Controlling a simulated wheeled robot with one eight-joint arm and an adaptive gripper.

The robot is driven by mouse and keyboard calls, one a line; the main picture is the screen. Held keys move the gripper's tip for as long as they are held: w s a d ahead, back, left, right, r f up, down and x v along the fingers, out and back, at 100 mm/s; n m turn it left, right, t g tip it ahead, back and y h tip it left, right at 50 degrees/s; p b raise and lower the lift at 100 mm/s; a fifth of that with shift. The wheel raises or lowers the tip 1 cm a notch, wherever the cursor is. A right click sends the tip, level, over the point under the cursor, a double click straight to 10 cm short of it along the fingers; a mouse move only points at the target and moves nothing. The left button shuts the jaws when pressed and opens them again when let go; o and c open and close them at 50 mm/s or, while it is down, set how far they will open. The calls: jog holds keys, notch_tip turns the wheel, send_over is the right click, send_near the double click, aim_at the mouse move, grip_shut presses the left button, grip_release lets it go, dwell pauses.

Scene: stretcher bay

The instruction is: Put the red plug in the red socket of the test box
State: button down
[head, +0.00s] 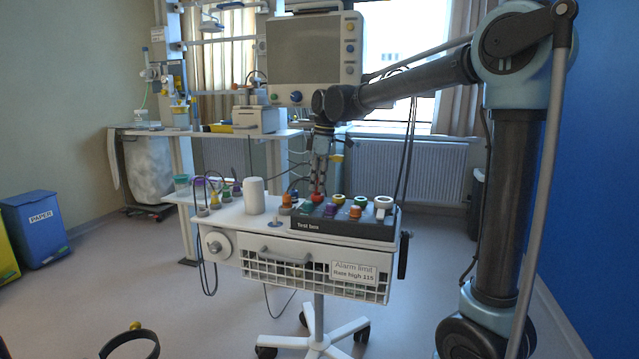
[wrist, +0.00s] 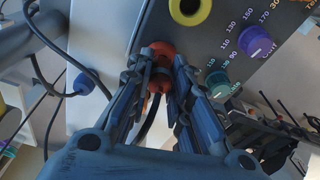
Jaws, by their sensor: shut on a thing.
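The grey test box (head: 345,228) stands on the cart top. It has a row of ring sockets, with a yellow one (head: 339,199), a green one (head: 361,201) and a white one (head: 384,202). My gripper (head: 319,182) points down over the left end of this row. It is shut on the red plug (wrist: 157,80), whose dark cable (wrist: 150,122) trails between the fingers. Red (head: 317,198) shows right at the fingertips against the box.
Purple (wrist: 255,42) and teal (wrist: 219,85) knobs stand close to the fingers in the wrist view. A white cup (head: 254,196) and an orange-topped piece (head: 287,200) stand left of the box. A monitor (head: 305,50) stands behind.

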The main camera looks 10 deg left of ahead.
jog(key=shift+f, duration=0.2)
jog(key=c, duration=1.4)
grip_release()
